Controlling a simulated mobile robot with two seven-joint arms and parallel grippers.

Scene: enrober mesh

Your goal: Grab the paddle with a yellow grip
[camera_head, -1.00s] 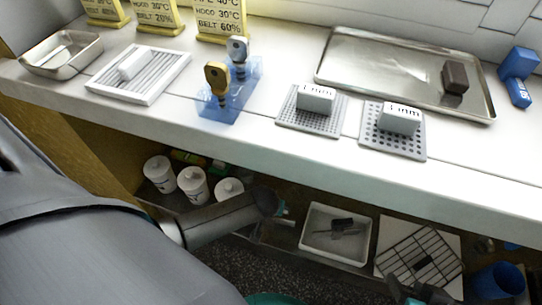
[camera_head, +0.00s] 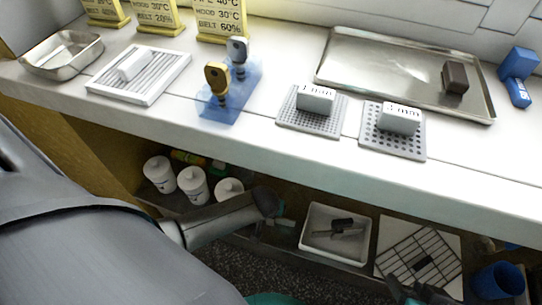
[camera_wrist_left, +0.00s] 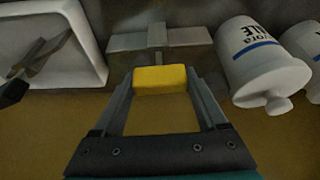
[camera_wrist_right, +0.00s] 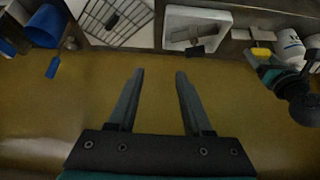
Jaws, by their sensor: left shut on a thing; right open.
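The yellow grip (camera_wrist_left: 160,80) of the paddle sits between the fingertips of my left gripper (camera_wrist_left: 161,84), which is shut on it. The paddle's flat grey part (camera_wrist_left: 158,38) shows beyond the grip. The yellow grip also shows in the right wrist view (camera_wrist_right: 262,52), beside the white tray on the lower shelf. In the head view, my left gripper (camera_head: 284,218) is at the lower shelf between the white jars and the tray; the paddle is hardly visible there. My right gripper (camera_wrist_right: 160,75) is open and empty, below the wire rack.
A white tray (camera_head: 308,238) with dark-handled tools is right of my left gripper. White jars (camera_head: 193,185) stand to its left. A wire rack (camera_head: 420,258) and a blue cup (camera_head: 497,282) are farther right. The white counter (camera_head: 270,150) overhangs the shelf.

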